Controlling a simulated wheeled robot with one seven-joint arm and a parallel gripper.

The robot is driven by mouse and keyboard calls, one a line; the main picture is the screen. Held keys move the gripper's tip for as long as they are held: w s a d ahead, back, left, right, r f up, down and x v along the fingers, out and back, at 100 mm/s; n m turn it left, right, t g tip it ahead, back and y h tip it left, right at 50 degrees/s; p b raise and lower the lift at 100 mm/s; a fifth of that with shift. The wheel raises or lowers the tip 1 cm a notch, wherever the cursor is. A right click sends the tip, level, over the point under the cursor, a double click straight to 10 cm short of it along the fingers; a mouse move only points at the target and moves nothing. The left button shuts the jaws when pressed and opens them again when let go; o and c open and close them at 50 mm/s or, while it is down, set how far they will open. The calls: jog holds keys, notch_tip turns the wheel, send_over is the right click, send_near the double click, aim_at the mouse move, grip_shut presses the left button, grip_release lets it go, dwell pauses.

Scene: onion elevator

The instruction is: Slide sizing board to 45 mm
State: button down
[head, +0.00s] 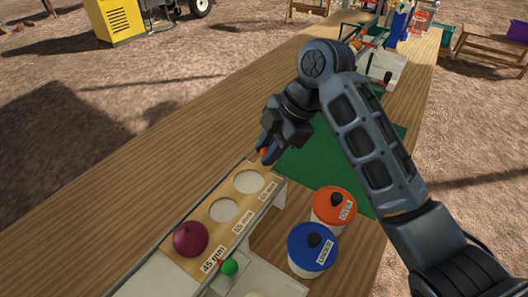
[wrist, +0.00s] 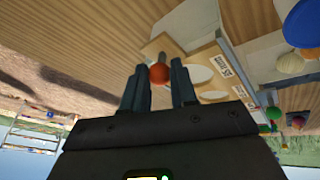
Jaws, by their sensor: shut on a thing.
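The sizing board (head: 236,194) is a light wooden strip with round holes, lying in a pale channel on the table. Its labels read 45 mm, 55 mm and a third that is hard to read. A dark red onion (head: 190,239) sits at the 45 mm end, covering that hole. The other two holes look empty. My gripper (head: 264,153) is at the board's far end, shut on an orange-red knob (wrist: 159,73), which shows between the fingers in the wrist view. The board also shows in the wrist view (wrist: 207,54). A small red mark is beside the 45 mm label.
A green ball knob (head: 229,267) is beside the 45 mm label. An orange-lidded OVER pot (head: 333,207) and a blue-lidded UNDER pot (head: 312,246) stand right of the channel. A green mat (head: 318,164) lies behind them. The table's left side is bare wood.

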jog(key=shift+w+d, duration=0.1)
jog(key=c, duration=0.8)
grip_release()
jog(key=shift+r, duration=0.1)
jog(key=shift+r+p, duration=2.55)
jog(key=shift+r, duration=0.4)
jog(key=shift+d, duration=0.1)
